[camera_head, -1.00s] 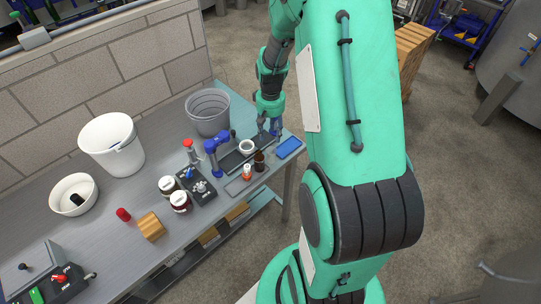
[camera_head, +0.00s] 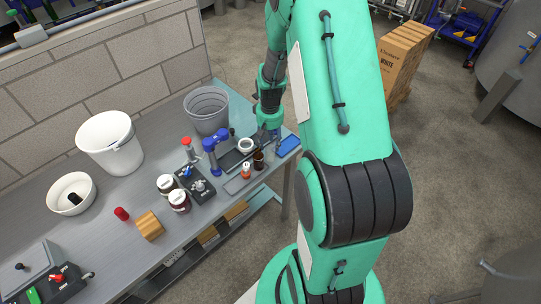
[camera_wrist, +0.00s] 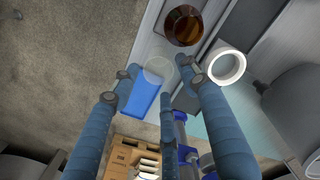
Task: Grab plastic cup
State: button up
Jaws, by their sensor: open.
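A clear, see-through plastic cup (camera_wrist: 158,66) shows in the wrist view between the tips of my fingers, partly over the edge of a blue flat item. I cannot make it out in the head view. My gripper (camera_wrist: 158,78) is open, with its blue-grey fingers spread on either side of the cup; I cannot tell whether any finger touches it. In the head view my gripper (camera_head: 271,131) is low over the right end of the bench.
Close to the gripper stand a brown bottle (camera_wrist: 183,25), a white ring-shaped vessel (camera_wrist: 226,65) and the blue flat item (camera_wrist: 138,98). A grey bucket (camera_head: 207,112) stands behind, left of my arm. The bench's right edge (camera_head: 290,165) is near.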

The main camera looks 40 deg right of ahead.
aim_at(270, 154)
jog(key=shift+f, duration=0.8)
jog(key=shift+s+f+b, duration=0.1)
jog(key=shift+f+b, duration=0.55)
jog(key=shift+f, duration=1.95)
jog(key=c, duration=1)
